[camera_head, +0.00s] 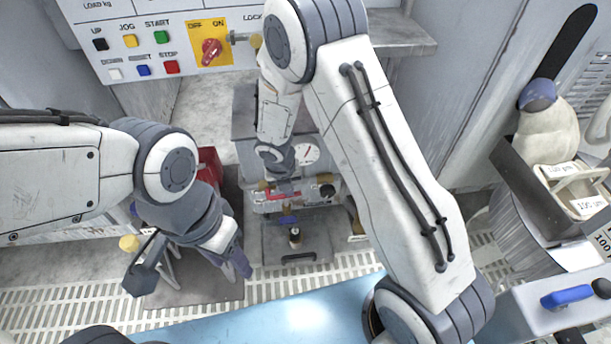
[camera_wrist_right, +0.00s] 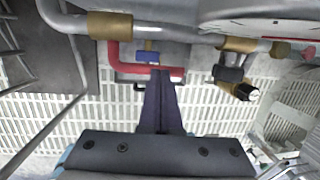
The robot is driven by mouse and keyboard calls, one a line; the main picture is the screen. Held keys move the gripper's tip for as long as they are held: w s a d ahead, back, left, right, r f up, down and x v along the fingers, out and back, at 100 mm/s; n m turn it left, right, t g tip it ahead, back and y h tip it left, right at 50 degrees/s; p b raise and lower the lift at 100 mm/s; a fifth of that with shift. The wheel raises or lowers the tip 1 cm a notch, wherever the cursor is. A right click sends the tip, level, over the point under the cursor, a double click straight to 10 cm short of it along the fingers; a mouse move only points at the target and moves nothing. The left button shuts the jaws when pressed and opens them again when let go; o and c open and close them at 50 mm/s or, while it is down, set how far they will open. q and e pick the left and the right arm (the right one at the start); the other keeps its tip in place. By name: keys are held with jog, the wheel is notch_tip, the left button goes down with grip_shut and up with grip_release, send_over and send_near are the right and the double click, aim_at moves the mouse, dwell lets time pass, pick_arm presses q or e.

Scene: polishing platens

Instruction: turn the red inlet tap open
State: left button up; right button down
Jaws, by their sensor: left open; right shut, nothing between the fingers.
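A red bent bar (camera_wrist_right: 150,72), which looks like the red inlet tap's handle, hangs below a brass fitting (camera_wrist_right: 110,25) on a grey pipe in the right wrist view. My right gripper (camera_wrist_right: 160,74) is shut and empty. Its fingertips overlap the bar's horizontal part in that view; I cannot tell whether they touch. In the head view, my right wrist (camera_head: 275,160) hangs down in front of the gauge housing, and its fingers are hard to make out. My left gripper (camera_head: 237,263) is open at lower left, low over the floor area, apart from the pipework.
A small blue part (camera_wrist_right: 150,57) sits beside the red bar. A black-handled fitting (camera_wrist_right: 235,82) hangs to its right. A round gauge (camera_head: 307,154) is beside my right wrist. The control panel (camera_head: 130,55) has a red knob (camera_head: 211,52). A blue surface (camera_head: 300,312) lies in front.

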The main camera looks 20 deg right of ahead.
jog(key=shift+d+f, duration=0.2)
jog(key=shift+f, duration=0.2)
jog(key=shift+r, duration=0.1)
jog(key=p+v, duration=0.7)
jog(key=v, duration=0.3)
jog(key=shift+r, duration=0.2)
